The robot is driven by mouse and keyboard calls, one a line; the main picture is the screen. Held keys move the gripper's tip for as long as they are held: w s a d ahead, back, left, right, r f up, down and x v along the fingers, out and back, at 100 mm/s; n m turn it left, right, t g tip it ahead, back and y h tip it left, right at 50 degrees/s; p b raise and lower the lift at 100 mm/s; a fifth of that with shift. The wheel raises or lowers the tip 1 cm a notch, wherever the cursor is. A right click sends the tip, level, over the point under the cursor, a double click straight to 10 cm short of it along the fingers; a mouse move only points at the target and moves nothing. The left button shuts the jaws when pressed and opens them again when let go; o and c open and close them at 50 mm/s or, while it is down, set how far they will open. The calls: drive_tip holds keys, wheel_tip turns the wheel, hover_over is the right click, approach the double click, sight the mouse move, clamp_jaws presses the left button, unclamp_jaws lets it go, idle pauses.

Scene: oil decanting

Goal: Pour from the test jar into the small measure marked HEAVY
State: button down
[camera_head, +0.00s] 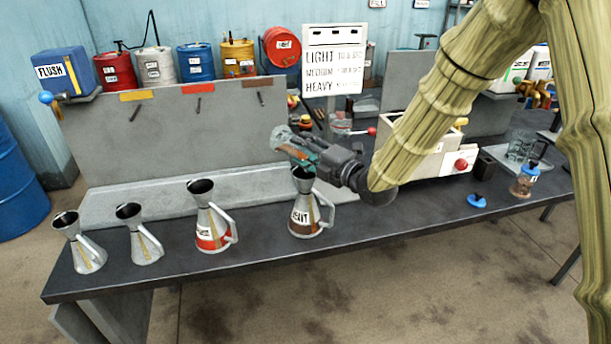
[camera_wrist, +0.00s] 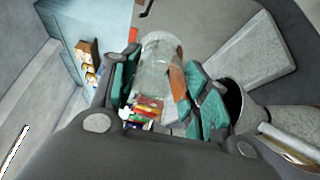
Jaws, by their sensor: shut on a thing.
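The test jar is a clear glass vessel (camera_wrist: 160,60) held between the teal finger pads of my gripper (camera_wrist: 165,97). In the head view my gripper (camera_head: 303,154) is shut on the jar (camera_head: 284,139), just above the mouth of the measure marked HEAVY. The jar looks tipped over, pointing left. I cannot make out its contents or any stream. The HEAVY measure (camera_head: 299,229) is a metal jug with a brown band, upright on the bench. Its dark mouth (camera_wrist: 233,104) shows right of the fingers in the wrist view. Its inside is hidden.
A LIGHT/MEDIUM/HEAVY board (camera_head: 334,62) stands behind. A blue cap (camera_head: 477,200) and a brown-filled jar (camera_head: 523,184) are to the right. Bench (camera_head: 390,222) is clear beside the HEAVY measure.

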drive_tip(key=shift+s+d+f+t+y+b, duration=0.1)
drive_tip(key=shift+t+y+b, duration=0.3)
drive_tip(key=shift+b, duration=1.65)
drive_tip(key=shift+r+p, duration=0.5)
drive_tip(key=shift+p, duration=0.6)
drive_tip(key=p, duration=0.2)
drive_tip(key=shift+g+h+p, duration=0.3)
drive_tip(key=g+h+p, duration=0.1)
drive_tip(key=p, duration=0.3)
drive_tip(key=g+h+p, duration=0.1)
drive_tip(key=p, duration=0.4)
drive_tip(key=shift+w+a, duration=0.3)
drive_tip(key=shift+w, duration=0.05)
drive_tip(key=shift+w+a+f+g+h+p, duration=0.15)
drive_tip(key=shift+g+h+p, duration=0.25)
drive_tip(key=shift+p, duration=0.8)
drive_tip(key=shift+f, duration=0.4)
drive_tip(key=shift+r, duration=0.1)
drive_tip(key=shift+g+h+p, duration=0.3)
drive_tip(key=shift+p, duration=0.1)
